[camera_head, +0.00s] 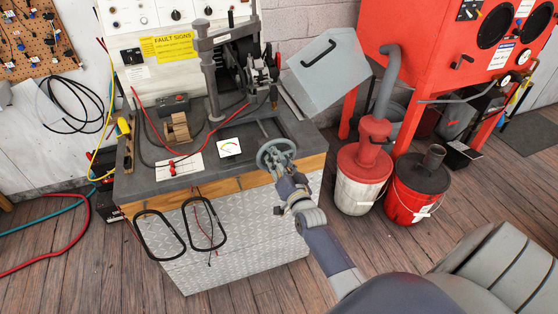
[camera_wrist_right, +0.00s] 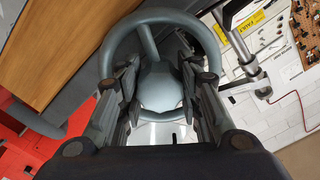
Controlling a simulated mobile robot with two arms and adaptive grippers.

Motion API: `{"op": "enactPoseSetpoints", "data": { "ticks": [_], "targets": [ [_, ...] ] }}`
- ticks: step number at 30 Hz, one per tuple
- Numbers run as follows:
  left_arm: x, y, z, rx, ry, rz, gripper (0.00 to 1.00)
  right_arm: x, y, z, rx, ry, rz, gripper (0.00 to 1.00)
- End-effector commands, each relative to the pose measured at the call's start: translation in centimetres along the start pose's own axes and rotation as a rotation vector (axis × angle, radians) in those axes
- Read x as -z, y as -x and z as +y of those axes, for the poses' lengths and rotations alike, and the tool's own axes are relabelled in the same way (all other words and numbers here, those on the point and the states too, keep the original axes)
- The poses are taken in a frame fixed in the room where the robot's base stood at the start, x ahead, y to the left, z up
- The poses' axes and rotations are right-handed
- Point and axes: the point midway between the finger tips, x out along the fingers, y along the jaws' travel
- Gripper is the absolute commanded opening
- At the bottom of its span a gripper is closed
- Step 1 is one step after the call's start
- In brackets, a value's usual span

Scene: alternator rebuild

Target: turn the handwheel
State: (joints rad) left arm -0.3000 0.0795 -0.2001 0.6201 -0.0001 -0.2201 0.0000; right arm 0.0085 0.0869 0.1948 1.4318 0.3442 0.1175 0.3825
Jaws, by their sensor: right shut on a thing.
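The handwheel (camera_head: 276,153) is a grey-green spoked wheel at the front right edge of the test bench. In the right wrist view the handwheel (camera_wrist_right: 165,24) fills the upper middle, with its rim, a spoke and its rounded hub showing. My right gripper (camera_head: 287,178) reaches it from the front. In the right wrist view the fingers of my right gripper (camera_wrist_right: 160,90) stand on both sides of the hub, shut on the handwheel. The fingertips are partly hidden against the wheel in the head view. My left gripper is not in view.
Two black belts hang at the bench front. A red blasting cabinet (camera_head: 430,40), a white-and-red bucket (camera_head: 358,190) and a red bucket (camera_head: 412,205) stand to the right.

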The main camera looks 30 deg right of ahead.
Motion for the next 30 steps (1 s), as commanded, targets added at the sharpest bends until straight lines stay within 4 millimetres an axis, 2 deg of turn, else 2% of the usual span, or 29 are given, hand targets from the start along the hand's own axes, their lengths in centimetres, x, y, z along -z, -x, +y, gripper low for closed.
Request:
{"op": "enactPoseSetpoints", "data": {
  "ticks": [30],
  "targets": [
    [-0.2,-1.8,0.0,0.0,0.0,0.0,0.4,-0.1,0.1,0.0,-0.001,-0.965,-0.001,0.09]
  ]
}}
